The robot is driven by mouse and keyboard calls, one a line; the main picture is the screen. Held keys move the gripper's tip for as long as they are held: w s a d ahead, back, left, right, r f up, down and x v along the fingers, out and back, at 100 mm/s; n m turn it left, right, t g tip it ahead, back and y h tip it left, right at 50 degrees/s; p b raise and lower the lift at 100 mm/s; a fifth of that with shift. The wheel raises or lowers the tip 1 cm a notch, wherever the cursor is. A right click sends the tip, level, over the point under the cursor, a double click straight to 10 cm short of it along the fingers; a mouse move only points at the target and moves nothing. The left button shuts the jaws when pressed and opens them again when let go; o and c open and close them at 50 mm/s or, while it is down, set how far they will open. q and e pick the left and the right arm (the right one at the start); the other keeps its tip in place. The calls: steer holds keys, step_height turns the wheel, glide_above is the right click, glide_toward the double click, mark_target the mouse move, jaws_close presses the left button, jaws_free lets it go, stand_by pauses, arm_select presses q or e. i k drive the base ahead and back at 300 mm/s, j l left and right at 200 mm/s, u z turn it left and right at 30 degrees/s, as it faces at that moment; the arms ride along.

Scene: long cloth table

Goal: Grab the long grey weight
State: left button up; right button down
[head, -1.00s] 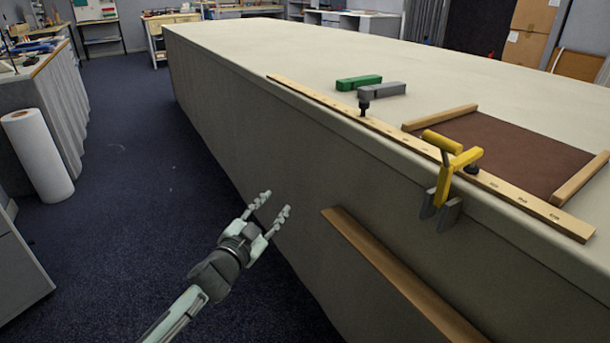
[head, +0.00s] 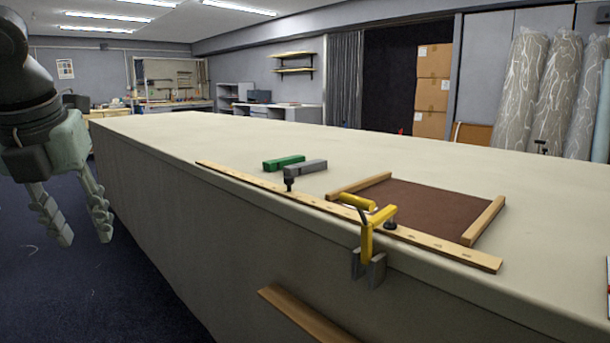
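The long grey weight (head: 306,168) lies on the cloth table near its front edge, just behind the wooden strip. A green weight (head: 284,162) of similar shape lies beside it, to the left and a little farther back. My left gripper (head: 76,222) hangs at the far left, fingers down and apart, with nothing between them. It is off the table's left side, well away from the grey weight. My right gripper is not in view.
A wooden strip (head: 240,184) runs along the table's front edge, with a yellow clamp (head: 367,232) on it. A dark knob (head: 289,184) stands on the strip just in front of the grey weight. A brown board (head: 430,212) with wooden rails lies to the right. The table behind is clear.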

mark_target(303, 169)
steer(key=k+z, duration=0.3)
steer(key=k+l+z, duration=0.1)
steer(key=z, duration=0.2)
steer(key=j+z, duration=0.15)
steer(key=z, duration=1.4)
steer(key=j, duration=1.35)
steer(key=i+j, duration=0.15)
steer(key=j, duration=2.5)
steer(key=i+z, duration=0.05)
steer(key=i, duration=0.05)
